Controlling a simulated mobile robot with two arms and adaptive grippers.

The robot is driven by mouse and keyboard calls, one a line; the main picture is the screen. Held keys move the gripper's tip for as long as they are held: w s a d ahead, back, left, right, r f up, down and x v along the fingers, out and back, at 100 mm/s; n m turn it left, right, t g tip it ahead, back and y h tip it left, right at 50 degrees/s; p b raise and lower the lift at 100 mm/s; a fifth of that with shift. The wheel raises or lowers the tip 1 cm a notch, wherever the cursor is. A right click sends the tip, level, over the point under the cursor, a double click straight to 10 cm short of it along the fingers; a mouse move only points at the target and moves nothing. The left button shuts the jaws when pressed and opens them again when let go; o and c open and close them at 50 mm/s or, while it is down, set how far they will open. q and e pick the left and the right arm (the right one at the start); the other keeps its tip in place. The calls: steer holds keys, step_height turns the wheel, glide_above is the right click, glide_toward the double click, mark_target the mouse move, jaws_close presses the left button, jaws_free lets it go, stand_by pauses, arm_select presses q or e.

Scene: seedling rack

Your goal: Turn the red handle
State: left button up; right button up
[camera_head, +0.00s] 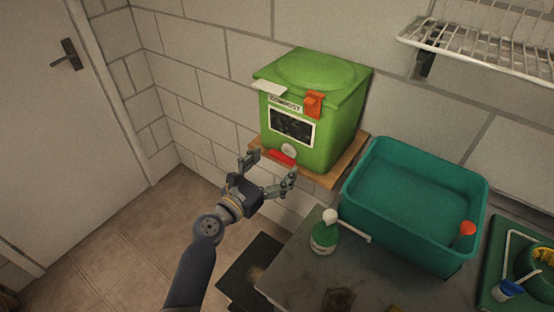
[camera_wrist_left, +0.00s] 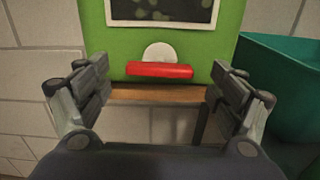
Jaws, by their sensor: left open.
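The red handle (camera_head: 279,157) is a short bar low on the front of a green compost bin (camera_head: 338,137). It lies nearly level below a round white disc (camera_head: 289,150). In the left wrist view the red handle (camera_wrist_left: 160,70) shows between and beyond the fingers, in front of the white disc (camera_wrist_left: 158,52). My left gripper (camera_head: 268,172) is open and empty, in front of the handle; the fingers look apart from it. Its fingers also show at both sides of the left wrist view (camera_wrist_left: 158,95). My right gripper is not in view.
The bin stands on a wooden shelf (camera_head: 328,180) against a block wall. A teal tub (camera_head: 375,212) is to the right. A green spray bottle (camera_head: 324,236) stands on the grey counter (camera_head: 296,268). A wire rack (camera_head: 480,57) hangs upper right. Floor space is free at left.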

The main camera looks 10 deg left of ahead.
arm_select(q)
steer(key=shift+x, duration=0.85)
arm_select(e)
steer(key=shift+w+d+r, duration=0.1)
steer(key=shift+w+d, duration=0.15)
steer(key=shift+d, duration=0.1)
arm_select(q)
steer(key=shift+c, duration=0.6)
steer(key=c, duration=0.9)
steer(key=shift+m, duration=0.4)
